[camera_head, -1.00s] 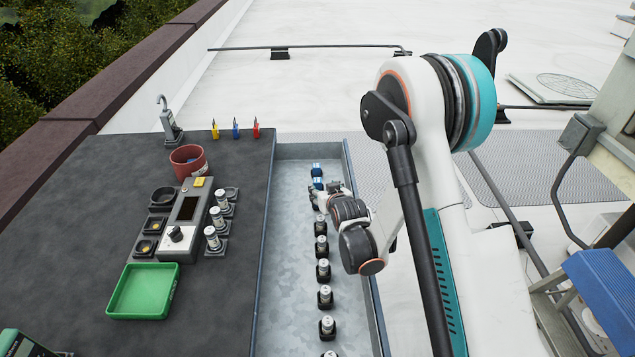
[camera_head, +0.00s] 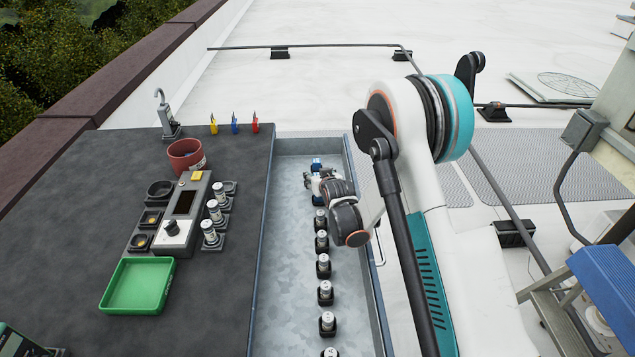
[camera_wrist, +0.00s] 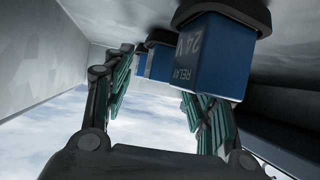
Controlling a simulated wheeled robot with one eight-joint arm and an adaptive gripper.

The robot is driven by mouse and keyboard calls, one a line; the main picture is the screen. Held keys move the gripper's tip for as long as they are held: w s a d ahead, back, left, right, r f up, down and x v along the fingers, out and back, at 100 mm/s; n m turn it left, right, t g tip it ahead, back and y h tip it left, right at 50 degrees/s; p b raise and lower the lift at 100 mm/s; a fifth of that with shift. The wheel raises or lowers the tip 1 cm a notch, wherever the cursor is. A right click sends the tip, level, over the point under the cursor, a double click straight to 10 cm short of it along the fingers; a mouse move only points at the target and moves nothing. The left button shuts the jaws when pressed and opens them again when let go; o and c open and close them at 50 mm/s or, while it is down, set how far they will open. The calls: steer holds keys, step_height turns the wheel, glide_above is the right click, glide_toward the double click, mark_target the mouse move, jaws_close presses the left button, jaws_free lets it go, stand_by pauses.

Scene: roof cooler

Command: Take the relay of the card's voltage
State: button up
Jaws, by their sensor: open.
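In the wrist view a blue relay (camera_wrist: 212,60) printed "24 V RELAY" sits in a dark holder close to my gripper's right finger. A second blue relay (camera_wrist: 160,62) shows farther off, beyond the gap between the fingers; its label is unreadable. In the head view a blue relay (camera_head: 316,162) stands at the far end of the metal trough, just beyond my gripper (camera_head: 314,176). My gripper (camera_wrist: 165,92) is open, with nothing visible between its teal-padded fingers. I cannot tell whether the right finger touches the near relay. No readable voltage card is in view.
A row of silver cylinders (camera_head: 323,265) in dark holders runs down the trough (camera_head: 285,260) towards me. Trough walls stand close to my gripper. The dark bench at left holds a grey meter (camera_head: 184,215), a green tray (camera_head: 138,286) and a red pot (camera_head: 186,154).

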steer(key=c, duration=1.2)
steer(key=shift+r, duration=0.15)
